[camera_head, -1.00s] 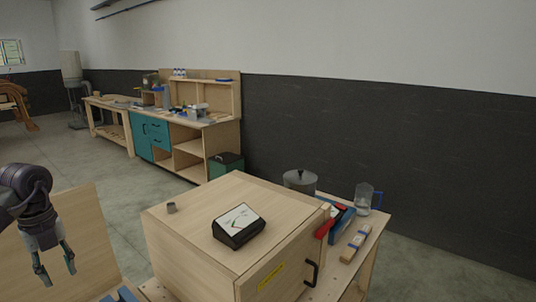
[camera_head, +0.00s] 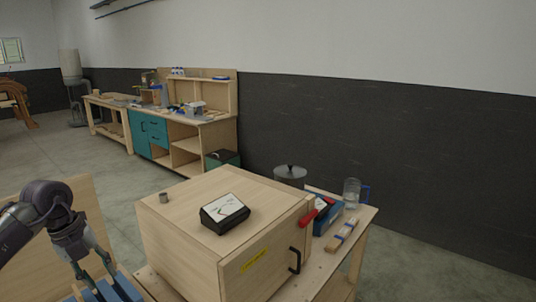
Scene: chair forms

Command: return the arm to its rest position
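My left arm comes in from the left edge. Its gripper (camera_head: 93,276) hangs downward at the lower left, with its two fingers spread apart over a blue object (camera_head: 118,290) partly cut off by the bottom edge. I see nothing held between the fingers; whether they touch the blue object I cannot tell. The gripper is to the left of the wooden cabinet (camera_head: 180,245). My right arm and gripper do not show.
Open floor (camera_head: 60,153) lies behind.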

